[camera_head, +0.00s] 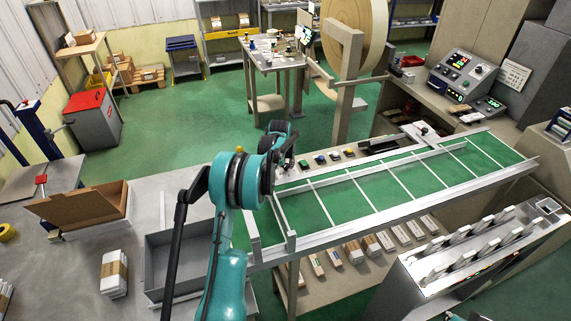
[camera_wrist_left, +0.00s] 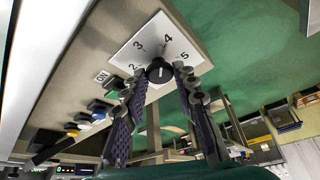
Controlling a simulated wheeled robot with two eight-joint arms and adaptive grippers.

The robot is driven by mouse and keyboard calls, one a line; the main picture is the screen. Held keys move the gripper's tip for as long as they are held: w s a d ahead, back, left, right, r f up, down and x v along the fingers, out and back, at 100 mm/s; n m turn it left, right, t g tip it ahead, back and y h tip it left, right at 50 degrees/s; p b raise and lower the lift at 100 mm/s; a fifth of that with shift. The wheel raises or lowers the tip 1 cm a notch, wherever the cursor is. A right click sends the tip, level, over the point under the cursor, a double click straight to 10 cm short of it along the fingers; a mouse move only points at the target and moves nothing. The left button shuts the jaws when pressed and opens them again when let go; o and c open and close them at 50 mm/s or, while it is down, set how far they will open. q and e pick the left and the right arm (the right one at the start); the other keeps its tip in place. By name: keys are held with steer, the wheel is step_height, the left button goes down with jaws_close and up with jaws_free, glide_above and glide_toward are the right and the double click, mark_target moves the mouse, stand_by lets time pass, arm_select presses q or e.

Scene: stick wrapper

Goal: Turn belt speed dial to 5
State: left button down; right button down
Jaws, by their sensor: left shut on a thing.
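The belt speed dial (camera_wrist_left: 159,72) is a round black knob on a white plate (camera_wrist_left: 143,47) in the left wrist view. The numbers 2, 3, 4 and 5 show around it; the plate's lower part is partly covered by my fingers. A faint light mark shows on the knob, but I cannot tell which number it points to. My left gripper (camera_wrist_left: 157,76) has its two purple-padded fingers at opposite sides of the knob, shut on it. In the head view my left gripper (camera_head: 284,152) is at the conveyor's far left edge and hides the dial.
Several coloured push buttons (camera_head: 334,156) sit in a row beside the dial, along the green conveyor belt (camera_head: 360,199). An open cardboard box (camera_head: 88,207) and a grey bin (camera_head: 188,255) stand left of my arm. A control box (camera_head: 463,75) stands at the back right.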

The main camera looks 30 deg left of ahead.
arm_select(q)
steer(key=c, duration=1.2)
jaws_free()
steer(key=v, duration=1.2)
steer(key=shift+d, duration=0.1)
